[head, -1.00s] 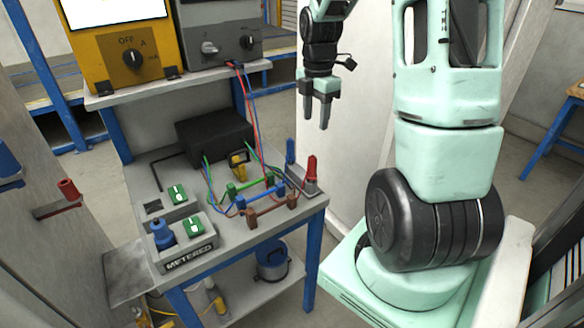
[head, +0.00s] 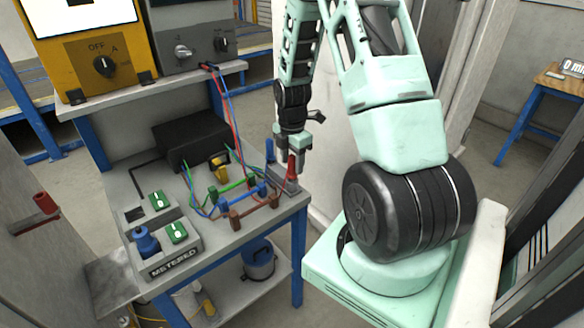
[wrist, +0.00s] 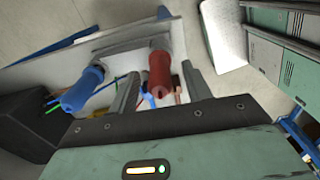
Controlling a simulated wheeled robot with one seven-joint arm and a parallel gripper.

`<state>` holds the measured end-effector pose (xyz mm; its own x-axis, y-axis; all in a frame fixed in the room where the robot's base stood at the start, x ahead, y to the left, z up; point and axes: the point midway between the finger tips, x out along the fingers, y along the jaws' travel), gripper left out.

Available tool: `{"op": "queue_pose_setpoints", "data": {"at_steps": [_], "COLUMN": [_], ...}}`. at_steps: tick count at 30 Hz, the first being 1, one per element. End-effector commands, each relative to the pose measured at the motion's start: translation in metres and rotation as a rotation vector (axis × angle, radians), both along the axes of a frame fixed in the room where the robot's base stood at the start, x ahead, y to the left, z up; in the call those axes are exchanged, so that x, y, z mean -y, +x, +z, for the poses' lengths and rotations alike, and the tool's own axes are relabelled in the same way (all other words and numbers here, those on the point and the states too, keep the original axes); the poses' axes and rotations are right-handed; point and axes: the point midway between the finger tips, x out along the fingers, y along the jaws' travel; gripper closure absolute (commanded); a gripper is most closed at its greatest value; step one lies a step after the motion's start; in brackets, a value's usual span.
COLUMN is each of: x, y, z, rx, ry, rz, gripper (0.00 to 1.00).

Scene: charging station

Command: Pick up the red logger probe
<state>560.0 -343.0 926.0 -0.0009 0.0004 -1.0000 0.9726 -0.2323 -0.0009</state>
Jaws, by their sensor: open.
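The red probe (head: 291,172) stands upright in a grey holder (head: 284,186) at the right back edge of the bench. My gripper (head: 293,158) points down right at it, open. In the wrist view the red probe (wrist: 160,72) shows between the two spread fingers of my gripper (wrist: 162,84), and no grip on it shows. A blue probe (wrist: 82,90) stands in the same holder, outside the fingers to the left. In the head view my gripper partly hides the holder and the red probe's upper part.
Green, blue and brown leads (head: 240,196) lie on the bench left of the holder. A black box (head: 190,140) and a METERED switch box (head: 172,255) stand there too. Another red probe-like handle (head: 45,203) sits on a bracket at far left.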

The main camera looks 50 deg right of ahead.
Motion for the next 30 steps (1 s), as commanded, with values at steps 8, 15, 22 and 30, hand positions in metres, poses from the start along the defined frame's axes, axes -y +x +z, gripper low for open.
{"op": "queue_pose_setpoints", "data": {"at_steps": [8, 15, 22, 30], "x": [0.000, 0.000, 0.000, 0.000], "y": [0.000, 0.000, 0.000, 0.001], "z": [-0.024, -0.024, -0.024, -0.019], "rx": [0.001, 0.001, 0.001, 0.003], "ry": [0.000, 0.000, 0.000, -0.001], "rz": [-0.001, -0.001, -0.001, -0.002], "gripper": [0.51, 0.60, 1.00, 1.00]}}
